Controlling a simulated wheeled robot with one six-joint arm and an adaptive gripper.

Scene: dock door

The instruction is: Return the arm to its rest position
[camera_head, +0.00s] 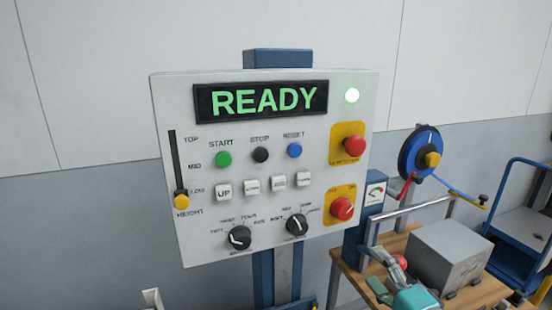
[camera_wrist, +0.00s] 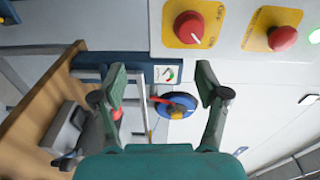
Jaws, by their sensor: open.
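My gripper (camera_head: 374,267) is at the lower right in the head view, in front of the wooden bench and right of the control panel (camera_head: 215,250). In the wrist view my gripper (camera_wrist: 160,85) has its two green fingers spread wide with nothing held between them. The blue reel (camera_wrist: 174,106) shows behind the gap between the fingers, apart from them. The rest of my arm is out of view.
A grey box (camera_head: 450,258) stands on the bench (camera_head: 352,281). A blue cart (camera_head: 520,232) stands at right.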

